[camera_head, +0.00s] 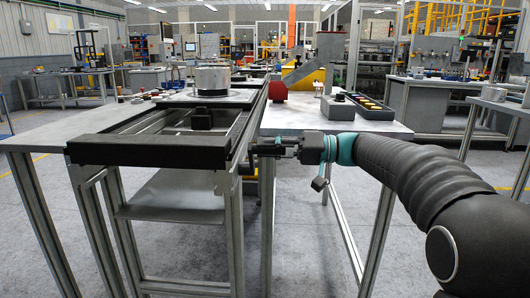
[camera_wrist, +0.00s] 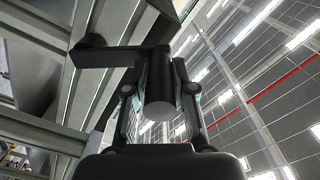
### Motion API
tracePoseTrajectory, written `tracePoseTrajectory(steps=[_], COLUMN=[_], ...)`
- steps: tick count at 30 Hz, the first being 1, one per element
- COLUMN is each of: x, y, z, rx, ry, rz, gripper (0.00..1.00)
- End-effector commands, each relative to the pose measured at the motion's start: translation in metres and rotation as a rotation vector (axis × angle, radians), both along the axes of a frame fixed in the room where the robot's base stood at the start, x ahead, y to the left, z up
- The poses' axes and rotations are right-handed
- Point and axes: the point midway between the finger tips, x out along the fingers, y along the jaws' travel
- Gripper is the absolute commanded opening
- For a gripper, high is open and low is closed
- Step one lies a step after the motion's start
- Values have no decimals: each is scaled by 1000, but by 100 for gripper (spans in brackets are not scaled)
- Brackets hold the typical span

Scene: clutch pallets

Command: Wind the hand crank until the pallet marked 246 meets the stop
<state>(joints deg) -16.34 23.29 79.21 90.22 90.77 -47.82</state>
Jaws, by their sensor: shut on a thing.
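My gripper (camera_head: 268,148) is at the right side of the conveyor frame, near its front end. In the wrist view, my gripper's fingers (camera_wrist: 160,82) are shut on the dark, round crank handle (camera_wrist: 161,104), one finger on each side. The black crank arm (camera_wrist: 100,55) runs left from the handle towards the frame. In the head view the crank is mostly hidden by the gripper. A grey metal cylinder (camera_head: 212,79) stands upright on the conveyor, farther back.
A thick black crossbar (camera_head: 148,151) spans the conveyor's front end. Behind it, a dark block (camera_head: 201,119) sits between the rails. A table (camera_head: 300,116) to the right bears a grey box (camera_head: 338,108) and a dark tray (camera_head: 372,112). Open floor lies at the front right.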

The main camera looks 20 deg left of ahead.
Motion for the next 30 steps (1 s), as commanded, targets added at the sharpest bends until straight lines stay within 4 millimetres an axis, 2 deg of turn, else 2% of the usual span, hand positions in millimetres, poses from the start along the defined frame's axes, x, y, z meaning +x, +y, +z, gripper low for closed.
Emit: tracePoseTrajectory(steps=[13, 14, 15, 17, 24, 30], x=[4, 3, 3, 2, -3, -1], y=[1, 2, 2, 4, 12, 4], z=[-3, -3, -3, -3, -3, -3], rx=[-5, -6, -6, -7, -8, -7], ry=[2, 1, 1, 1, 1, 1], rz=[-8, -8, -8, -5, 10, 11], gripper=[0, 27, 37, 50, 50, 50])
